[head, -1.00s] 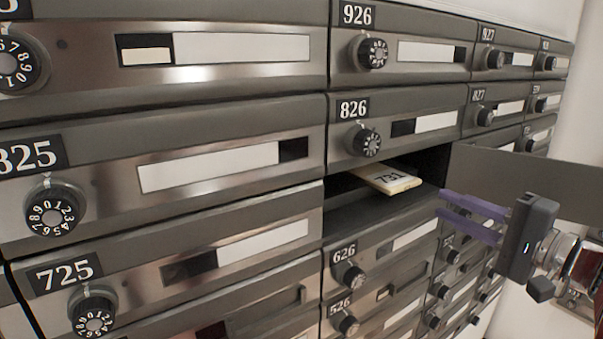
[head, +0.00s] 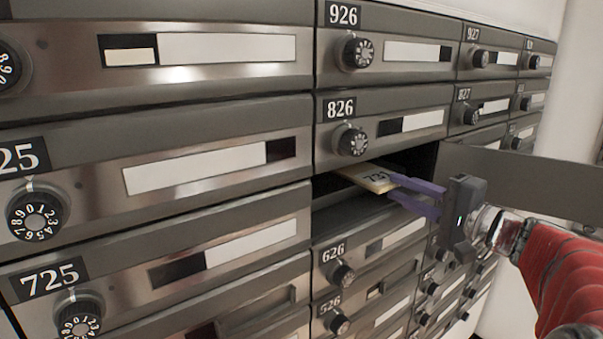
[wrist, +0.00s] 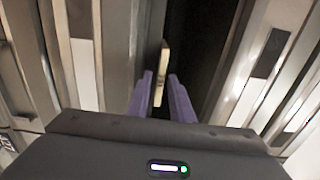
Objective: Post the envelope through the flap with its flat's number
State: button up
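A cream envelope (head: 366,178) marked 731 lies in the open, dark compartment (head: 325,189) between boxes 826 and 626. Its near end sticks out at the front. In the wrist view the envelope (wrist: 161,72) shows edge-on. My gripper (head: 397,190) with purple fingers is at the envelope's right end. In the wrist view the two fingers (wrist: 161,88) stand apart, one on each side of the envelope's near end, with gaps still showing. The envelope's far part is hidden inside the compartment. No flap numbered 731 is readable in view.
The compartment's grey door (head: 530,180) stands swung open to the right, close behind my gripper. Boxes with dials and slots surround it: 826 (head: 341,107), 626 (head: 333,254), 725 (head: 50,277) and 926 (head: 343,14). A pale wall (head: 580,75) is at the right.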

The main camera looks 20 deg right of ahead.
jog(key=shift+x, duration=1.2)
jog(key=shift+c, duration=0.7)
grip_shut()
jog(key=shift+f, duration=0.1)
jog(key=shift+r, duration=0.4)
dwell(0.4)
jog(key=v, duration=1.9)
dwell(0.3)
